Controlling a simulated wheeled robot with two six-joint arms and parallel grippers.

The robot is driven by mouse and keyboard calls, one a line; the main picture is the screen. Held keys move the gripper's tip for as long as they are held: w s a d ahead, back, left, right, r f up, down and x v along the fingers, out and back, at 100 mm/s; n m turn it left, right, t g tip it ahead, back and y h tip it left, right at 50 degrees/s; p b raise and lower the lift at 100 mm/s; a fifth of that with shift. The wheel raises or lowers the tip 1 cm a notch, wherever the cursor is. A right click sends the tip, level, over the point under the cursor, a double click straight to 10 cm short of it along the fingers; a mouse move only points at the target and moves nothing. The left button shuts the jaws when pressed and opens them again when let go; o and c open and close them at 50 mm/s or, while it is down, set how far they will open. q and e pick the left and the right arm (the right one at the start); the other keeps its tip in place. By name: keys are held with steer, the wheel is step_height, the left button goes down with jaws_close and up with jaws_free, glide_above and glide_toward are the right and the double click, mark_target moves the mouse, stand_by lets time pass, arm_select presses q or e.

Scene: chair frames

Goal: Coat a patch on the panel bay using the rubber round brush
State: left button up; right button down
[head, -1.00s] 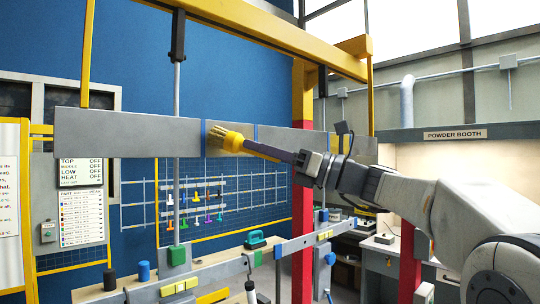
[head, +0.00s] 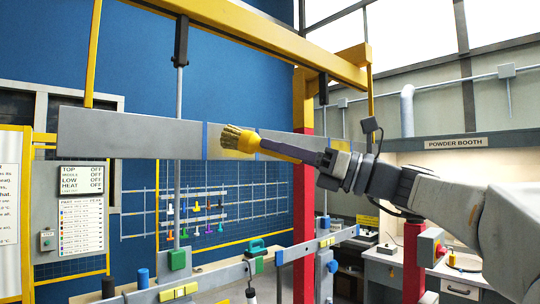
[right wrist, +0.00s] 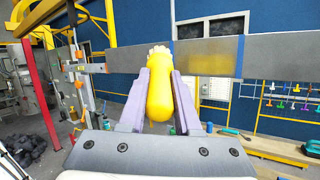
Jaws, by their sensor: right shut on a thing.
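The round brush (head: 262,146) has a yellow body and tan bristles. My right gripper (head: 298,153) is shut on its handle and holds it nearly level, bristles pointing left in the head view. The grey panel (head: 120,135) hangs behind it, and blue strips bound a bay (head: 217,152) in front of which the bristles lie. Whether they touch the panel cannot be told. In the right wrist view the brush (right wrist: 158,95) sits between the lilac fingers (right wrist: 158,90). A yellowish patch (right wrist: 208,57) shows on the panel between two blue strips. My left gripper is out of view.
A yellow overhead beam (head: 240,22) carries the panel's hangers. A red and yellow post (head: 303,200) stands behind my right arm. A lower grey rail (head: 210,275) with coloured blocks crosses below. The powder booth (head: 455,143) is at the right.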

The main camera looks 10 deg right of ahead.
steer(key=shift+s+d, duration=0.15)
steer(key=shift+s, duration=0.1)
steer(key=shift+s+d+b, duration=0.4)
steer(key=shift+s+d, duration=0.5)
steer(key=shift+s, duration=0.3)
